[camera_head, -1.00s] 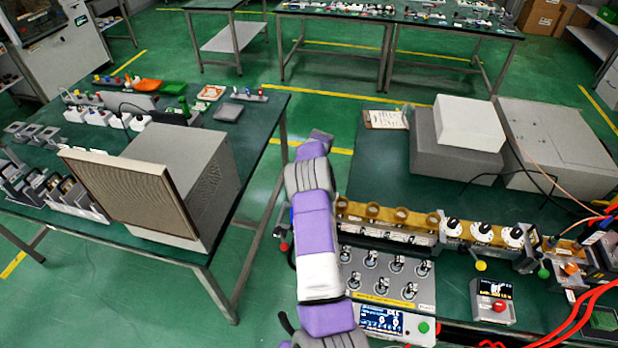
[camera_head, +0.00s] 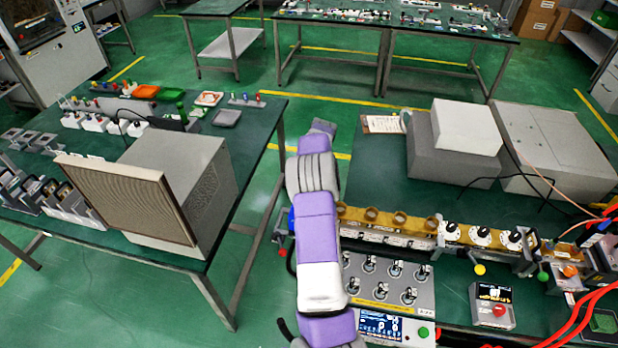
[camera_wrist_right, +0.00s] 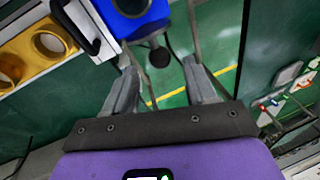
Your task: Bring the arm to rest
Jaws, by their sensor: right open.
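My right arm (camera_head: 318,235), purple, white and grey, rises from the bottom centre of the head view between the two tables. It covers the left edge of the right table. In the right wrist view my right gripper (camera_wrist_right: 160,88) has two grey fingers spread apart with nothing between them. Beyond the fingertips are green floor and a yellow line. The gripper's fingers cannot be made out in the head view. My left gripper is not in view.
A blue device (camera_wrist_right: 135,12) and gold rings (camera_wrist_right: 48,44) lie near the right gripper. The right table holds a switch panel (camera_head: 395,272) and grey boxes (camera_head: 450,160). The left table carries a microwave-like box (camera_head: 185,165). Green floor (camera_head: 262,215) is free between the tables.

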